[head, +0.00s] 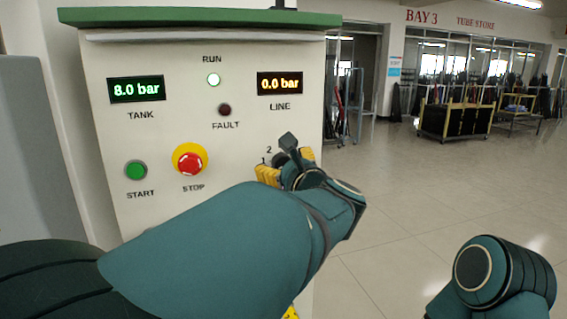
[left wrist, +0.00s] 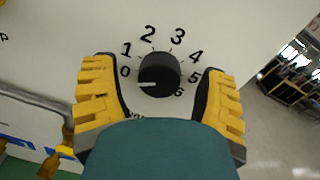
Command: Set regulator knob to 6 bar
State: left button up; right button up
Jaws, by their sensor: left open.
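The black regulator knob (left wrist: 158,74) is on the pale panel, with numbers 0 to 6 around it in the left wrist view. Its white pointer line points left, near the 0. In the head view the knob (head: 280,159) is mostly hidden by my gripper and arm. My left gripper (head: 287,165) is open, its yellow fingers on either side of the knob, with gaps showing in the left wrist view (left wrist: 160,86). The LINE display (head: 280,83) reads 0.0 bar. The TANK display (head: 136,90) reads 8.0 bar. My right gripper is not in view.
The green START button (head: 136,170) and red STOP button (head: 190,163) are left of the knob. The RUN lamp (head: 214,79) is lit; the FAULT lamp (head: 225,109) is dark. Open floor (head: 420,200) lies right of the cabinet, with a yellow-posted rack (head: 455,122) farther back.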

pick_arm(q)
jog(key=c, duration=1.2)
